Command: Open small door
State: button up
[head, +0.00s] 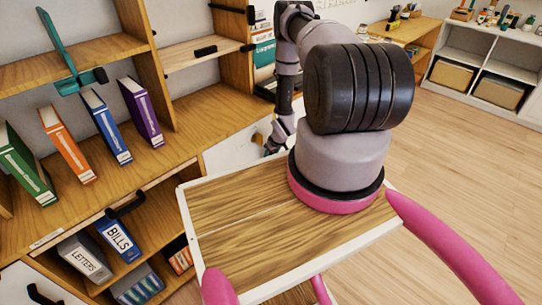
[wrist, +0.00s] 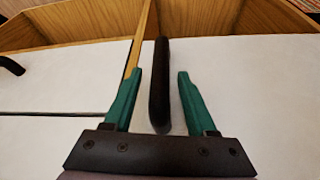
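A white door panel (wrist: 250,95) fills the right of the wrist view, with a long black upright handle (wrist: 159,100) near its left edge. My gripper (wrist: 158,73) is open, its two teal fingers on either side of the handle with visible gaps. Whether the handle lies at fingertip depth is hard to tell. In the head view a white cabinet front (head: 232,153) shows beyond my base, and only a bit of my gripper (head: 271,149) shows in front of it. My arm hides most of the rest. The panel looks shut.
Wooden shelves hold several binders, including an orange one (head: 66,144) and a purple one (head: 141,111). Another black handle (wrist: 11,66) sits on a white front at left. A low white shelf with boxes (head: 452,76) stands far right. The wood floor (head: 455,165) there is clear.

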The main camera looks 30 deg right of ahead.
grip_shut()
dwell(1.3)
